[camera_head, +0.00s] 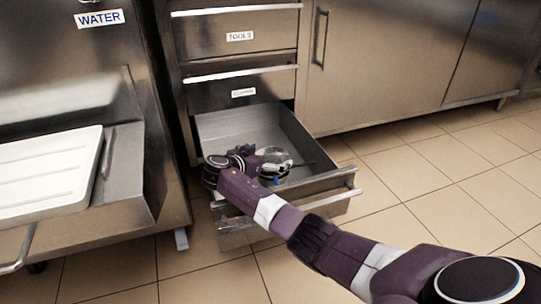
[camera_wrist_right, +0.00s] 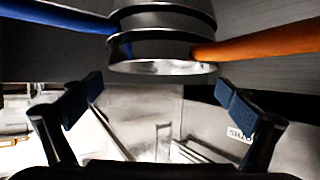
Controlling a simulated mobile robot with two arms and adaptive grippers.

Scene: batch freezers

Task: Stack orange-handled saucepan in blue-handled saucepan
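In the right wrist view, two round metal saucepans sit close together at the top, one against or inside the other. The blue-handled saucepan's handle (camera_wrist_right: 60,16) runs off to the left. The orange-handled saucepan's handle (camera_wrist_right: 262,45) runs off to the right, from the part lower in the picture. How deeply they are nested cannot be told. My right gripper (camera_wrist_right: 160,98) is open, its two blue-padded fingers wide apart with nothing between them. In the head view my right gripper (camera_head: 270,172) is inside the open drawer, over the metal pans, which it partly hides. My left gripper is not in view.
The open drawer (camera_head: 232,122) has metal walls and a front edge with a bar handle. Shut drawers stand above it, one labelled TOOLS (camera_head: 240,36). A steel unit labelled WATER with a white tray (camera_head: 50,178) stands left. The tiled floor is clear on the right.

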